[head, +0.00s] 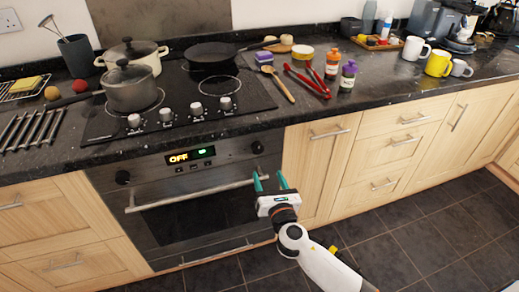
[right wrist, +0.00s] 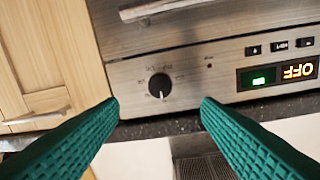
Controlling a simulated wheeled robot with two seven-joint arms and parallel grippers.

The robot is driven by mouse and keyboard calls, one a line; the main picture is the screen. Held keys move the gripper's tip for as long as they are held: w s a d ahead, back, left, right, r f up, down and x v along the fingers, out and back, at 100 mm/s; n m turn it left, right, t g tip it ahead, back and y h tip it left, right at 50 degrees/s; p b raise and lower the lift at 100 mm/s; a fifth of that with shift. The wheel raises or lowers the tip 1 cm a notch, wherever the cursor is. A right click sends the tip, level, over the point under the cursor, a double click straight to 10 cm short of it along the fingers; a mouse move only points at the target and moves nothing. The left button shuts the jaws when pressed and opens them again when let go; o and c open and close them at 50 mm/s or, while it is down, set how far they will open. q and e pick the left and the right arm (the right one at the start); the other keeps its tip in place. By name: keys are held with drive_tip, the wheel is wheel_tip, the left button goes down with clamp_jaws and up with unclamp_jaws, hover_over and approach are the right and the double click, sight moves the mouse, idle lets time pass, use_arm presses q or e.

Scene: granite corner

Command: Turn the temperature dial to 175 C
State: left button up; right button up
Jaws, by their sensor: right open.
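The oven panel (head: 218,157) has a black round dial (head: 257,147) at its right and another black dial (head: 122,177) at its left. The orange display (head: 179,158) reads OFF, with a green light beside it. My right gripper (head: 270,180) is open and empty in front of the oven's right side, below the right dial. In the right wrist view, upside down, this dial (right wrist: 160,85) lies ahead between the two green fingers, apart from them. Its white mark points to the picture's bottom; the scale print is too small to read. My left gripper is not in view.
The oven handle (head: 190,194) sticks out below the panel, close to my right gripper. The worktop edge overhangs above. Pots (head: 131,88) and a pan stand on the hob (head: 180,108). The tiled floor (head: 420,230) at right is clear.

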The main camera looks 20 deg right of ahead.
sight(258, 151)
drive_tip(key=w, duration=0.7)
drive_tip(key=w+b, duration=0.1)
drive_tip(key=w, duration=0.2)
drive_tip(key=shift+w+d, duration=0.35)
drive_tip(key=c, duration=1)
